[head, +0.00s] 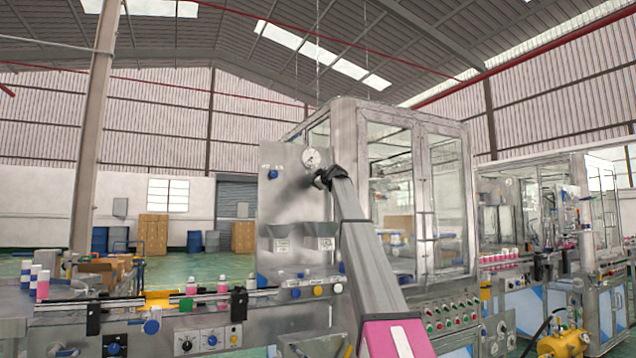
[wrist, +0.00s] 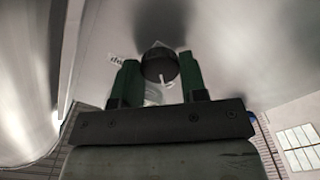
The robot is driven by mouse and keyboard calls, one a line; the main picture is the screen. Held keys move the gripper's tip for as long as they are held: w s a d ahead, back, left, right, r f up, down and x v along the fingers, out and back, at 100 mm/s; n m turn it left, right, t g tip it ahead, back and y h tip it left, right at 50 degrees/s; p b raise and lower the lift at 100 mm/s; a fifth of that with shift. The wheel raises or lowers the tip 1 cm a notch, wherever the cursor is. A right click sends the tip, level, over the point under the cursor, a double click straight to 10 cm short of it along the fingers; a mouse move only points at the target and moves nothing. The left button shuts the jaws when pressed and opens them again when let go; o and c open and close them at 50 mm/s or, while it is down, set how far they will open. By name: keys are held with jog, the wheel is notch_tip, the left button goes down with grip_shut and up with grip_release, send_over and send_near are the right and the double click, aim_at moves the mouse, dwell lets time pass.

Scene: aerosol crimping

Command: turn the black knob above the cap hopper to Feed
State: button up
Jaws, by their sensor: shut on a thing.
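The black knob (wrist: 159,66) shows in the wrist view between the two green fingers of my gripper (wrist: 158,74), on a grey metal panel. My gripper is shut on it, one finger on each side. A pale mark shows at the knob's lower edge. A partly covered label (wrist: 117,60) lies beside the left finger; I cannot read it fully. In the head view my gripper (head: 323,179) is against the upright panel (head: 290,205), above the right-hand hopper (head: 322,236), and hides the knob there. Which setting the knob points to cannot be told.
A round gauge (head: 311,158) sits just above my gripper, and a blue knob (head: 272,174) to its left. A second hopper (head: 282,243) hangs at the left. A glazed cabinet (head: 392,190) stands close on the right. A conveyor with pink bottles (head: 191,286) runs below.

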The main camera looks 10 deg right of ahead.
jog(key=o, duration=0.9)
jog(key=v, duration=1)
jog(key=shift+s+d, duration=0.1)
jog(key=shift+s, duration=0.3)
